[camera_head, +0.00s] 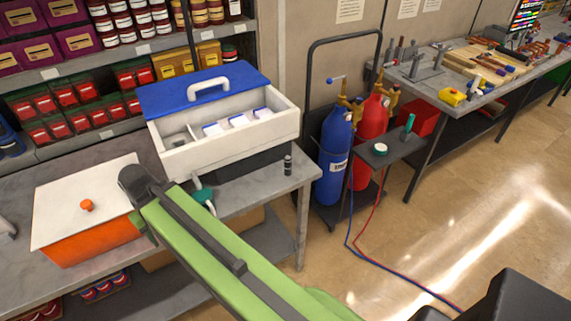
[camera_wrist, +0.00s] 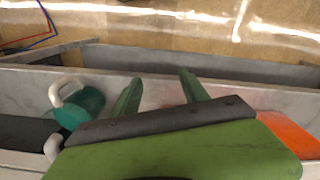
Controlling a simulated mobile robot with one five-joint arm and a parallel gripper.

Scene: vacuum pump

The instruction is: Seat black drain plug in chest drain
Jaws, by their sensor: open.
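A white chest (camera_head: 225,150) with a blue lid (camera_head: 205,90) and a white handle stands on the grey bench. No drain opening can be made out on it. A small dark upright cylinder (camera_head: 288,166) with a pale band stands at the bench's right end; I cannot tell whether it is the drain plug. My arm crosses the head view, and its end hides the gripper there. In the wrist view my gripper (camera_wrist: 160,76) is open, with two green fingers apart and nothing seen between them, over the bench's front part.
A teal object (camera_wrist: 80,108) with white curved parts lies left of my fingers in the wrist view. An orange box (camera_head: 95,245) with a white lid stands at the bench's left. Gas cylinders (camera_head: 335,155) and hoses stand right of the bench. Stocked shelves (camera_head: 60,75) stand behind.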

